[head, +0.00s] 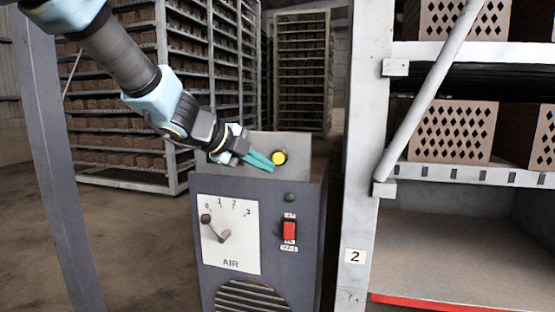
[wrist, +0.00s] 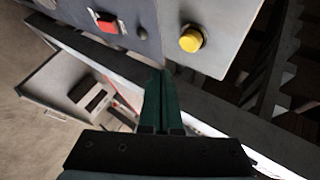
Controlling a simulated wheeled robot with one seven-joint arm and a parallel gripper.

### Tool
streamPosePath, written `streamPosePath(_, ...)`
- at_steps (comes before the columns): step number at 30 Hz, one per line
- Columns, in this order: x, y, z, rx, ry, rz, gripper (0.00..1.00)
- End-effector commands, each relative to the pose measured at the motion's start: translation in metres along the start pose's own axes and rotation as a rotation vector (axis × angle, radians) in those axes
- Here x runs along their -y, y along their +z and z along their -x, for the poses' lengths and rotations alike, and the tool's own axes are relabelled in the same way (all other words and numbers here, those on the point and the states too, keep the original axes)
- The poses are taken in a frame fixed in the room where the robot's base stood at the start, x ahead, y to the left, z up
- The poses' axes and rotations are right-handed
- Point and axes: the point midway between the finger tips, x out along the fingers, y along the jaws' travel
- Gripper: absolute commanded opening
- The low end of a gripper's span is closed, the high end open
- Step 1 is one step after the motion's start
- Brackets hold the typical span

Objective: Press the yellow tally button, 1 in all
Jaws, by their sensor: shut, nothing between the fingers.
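The yellow button (head: 279,158) sits in a dark ring on the grey upright plate (head: 296,143) at the top of the machine. It also shows in the wrist view (wrist: 190,40), up and to the right of my fingertips. My gripper (head: 272,166) has teal fingers, shut and empty, with their tips just left of and slightly below the button in the head view. In the wrist view my gripper (wrist: 162,75) points at the lower side of the plate, and a gap shows between fingertips and button. I cannot tell the exact depth between them.
The dark machine cabinet (head: 260,200) carries an AIR dial (head: 230,235), a red switch (head: 289,231) and a small dark knob (head: 290,197). A white post (head: 355,200) and shelves of hollow bricks (head: 452,131) stand close on the right. Brick racks (head: 115,90) stand behind.

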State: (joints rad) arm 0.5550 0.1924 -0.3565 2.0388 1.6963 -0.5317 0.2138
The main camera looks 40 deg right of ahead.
Motion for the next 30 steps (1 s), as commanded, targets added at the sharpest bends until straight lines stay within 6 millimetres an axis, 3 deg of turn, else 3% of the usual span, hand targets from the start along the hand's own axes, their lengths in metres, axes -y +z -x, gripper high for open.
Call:
streamPosePath(12,0.019,0.018,-0.025,0.001,0.000,-0.001,0.00)
streamPosePath(30,0.019,0.019,-0.026,0.000,0.000,-0.001,0.00)
